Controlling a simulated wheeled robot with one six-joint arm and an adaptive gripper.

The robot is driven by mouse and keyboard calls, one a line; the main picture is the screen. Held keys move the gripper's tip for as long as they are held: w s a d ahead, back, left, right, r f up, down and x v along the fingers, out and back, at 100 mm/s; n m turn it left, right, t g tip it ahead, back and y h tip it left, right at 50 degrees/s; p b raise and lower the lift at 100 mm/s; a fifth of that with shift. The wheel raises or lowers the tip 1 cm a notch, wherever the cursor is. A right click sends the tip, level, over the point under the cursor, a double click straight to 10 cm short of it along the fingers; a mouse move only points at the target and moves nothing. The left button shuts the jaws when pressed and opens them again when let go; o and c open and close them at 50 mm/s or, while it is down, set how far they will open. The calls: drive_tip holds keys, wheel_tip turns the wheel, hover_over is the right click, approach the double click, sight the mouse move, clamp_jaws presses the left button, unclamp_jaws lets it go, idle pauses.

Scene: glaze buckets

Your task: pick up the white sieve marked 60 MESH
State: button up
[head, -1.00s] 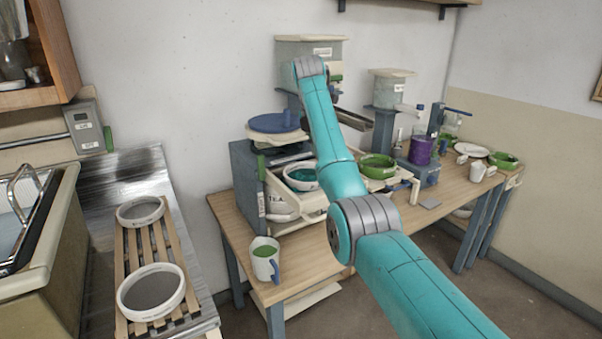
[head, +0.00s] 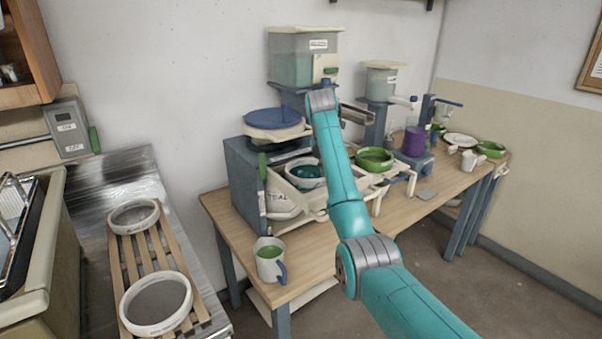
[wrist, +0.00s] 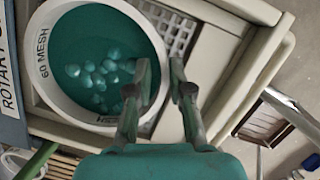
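The white sieve marked 60 MESH (wrist: 41,78) sits in a pale tray on the machine, with a teal inside and several pale teal lumps in it. In the head view, the white-rimmed sieve (head: 303,184) is partly behind my arm. My gripper (wrist: 162,88) is open in the wrist view. Its left finger overlaps the sieve's inside and its right finger is outside, with the right rim showing between them. I cannot tell how far above the rim the fingertips are. The head view does not show the gripper.
Two other pale-rimmed sieves lie on a slatted wooden rack (head: 191,290) at left. A mug of green liquid (head: 268,262) stands at the table's front. A green bowl (head: 375,160) is right of the machine.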

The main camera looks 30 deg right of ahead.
drive_tip(key=shift+f, duration=0.15)
clamp_jaws()
idle(0.4)
